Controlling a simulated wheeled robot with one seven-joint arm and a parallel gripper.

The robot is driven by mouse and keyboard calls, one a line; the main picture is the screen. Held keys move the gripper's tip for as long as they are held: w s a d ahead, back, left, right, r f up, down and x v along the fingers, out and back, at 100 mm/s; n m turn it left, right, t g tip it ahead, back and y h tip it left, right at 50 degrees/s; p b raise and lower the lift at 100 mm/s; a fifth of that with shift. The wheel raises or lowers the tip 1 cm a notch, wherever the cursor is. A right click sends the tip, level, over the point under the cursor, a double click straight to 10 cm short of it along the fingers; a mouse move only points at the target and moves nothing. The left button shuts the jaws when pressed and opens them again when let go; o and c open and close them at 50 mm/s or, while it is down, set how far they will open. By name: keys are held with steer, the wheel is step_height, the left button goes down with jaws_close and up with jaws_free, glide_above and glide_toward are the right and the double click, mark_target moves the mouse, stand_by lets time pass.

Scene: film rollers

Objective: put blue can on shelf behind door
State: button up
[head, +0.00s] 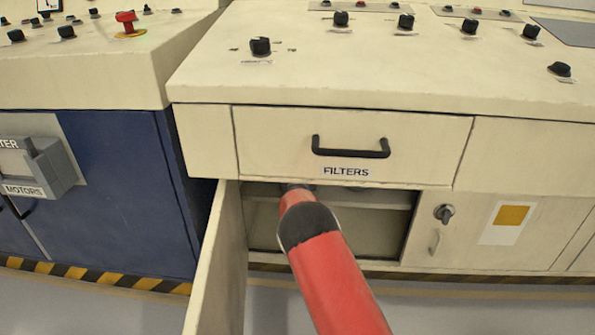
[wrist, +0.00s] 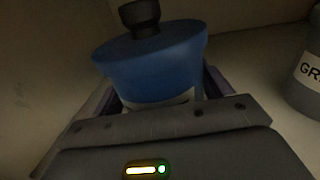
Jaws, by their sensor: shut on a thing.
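The blue can (wrist: 150,62), with a black cap, shows in the wrist view between the fingers of my gripper (wrist: 155,95). My gripper is shut on it, and the can looks roughly upright. In the head view my red arm reaches into the open cabinet below the drawer marked FILTERS and hides the can and the gripper. The cabinet's shelf (head: 375,198) shows as a pale board across the opening. The open door (head: 218,265) stands out toward me on the left of the opening. Whether the can touches the shelf cannot be told.
A grey container (wrist: 308,75) with a partly visible label stands at the right in the wrist view. The FILTERS drawer (head: 350,145) is shut just above the opening. A closed cabinet front with a dark knob (head: 444,213) lies to the right.

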steer(key=shift+f+b, duration=0.45)
steer(key=shift+f, duration=0.1)
stand_by(0.6)
steer(key=o, duration=1.1)
steer(key=shift+f, duration=0.1)
steer(key=shift+s, duration=0.1)
